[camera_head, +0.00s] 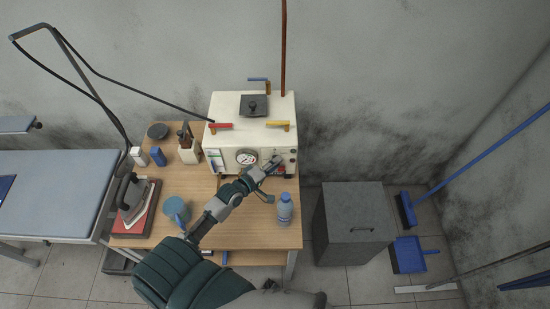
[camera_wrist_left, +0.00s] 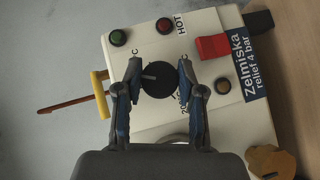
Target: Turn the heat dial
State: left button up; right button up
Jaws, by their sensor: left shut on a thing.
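The heat dial (camera_wrist_left: 158,79) is a round black knob with a pale pointer line on the white front panel of the steam unit. In the left wrist view my left gripper (camera_wrist_left: 156,82) has one finger on each side of it and is shut on it. In the head view the left gripper (camera_head: 266,170) reaches the right part of the front of the white unit (camera_head: 224,108), and the dial is hidden behind it. The panel also carries a green button (camera_wrist_left: 118,37), a red button by the word HOT (camera_wrist_left: 165,26) and a red switch (camera_wrist_left: 213,47). My right gripper is not in view.
The unit stands on a wooden table (camera_head: 245,225). An iron (camera_head: 131,197) rests at the left. A grey bin (camera_head: 350,220) stands on the floor to the right.

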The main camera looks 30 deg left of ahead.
pick_arm(q)
jog(key=m+g+y+p, duration=0.1)
jog(key=p, duration=0.1)
jog(key=m+g+y+p, duration=0.1)
jog(key=p, duration=0.2)
jog(key=shift+w+a+r+g, duration=0.1)
jog(key=shift+a+r+g, duration=0.1)
jog(key=shift+r+g, duration=0.15)
jog(key=shift+w+d+m+g+y, duration=0.1)
jog(key=shift+m+g+y, duration=0.95)
jog(key=shift+m+y, duration=0.15)
jog(key=shift+w+r+m+g+y, duration=0.1)
jog(key=shift+r+m+g+y, duration=0.15)
jog(key=shift+m+g+y, duration=0.7)
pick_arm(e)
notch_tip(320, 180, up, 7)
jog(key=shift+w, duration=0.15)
pick_arm(q)
jog(key=shift+y, duration=0.25)
jog(key=o, duration=0.9)
jog(key=shift+o, duration=1.1)
jog(key=shift+d+f, duration=0.1)
jog(key=shift+f, duration=0.05)
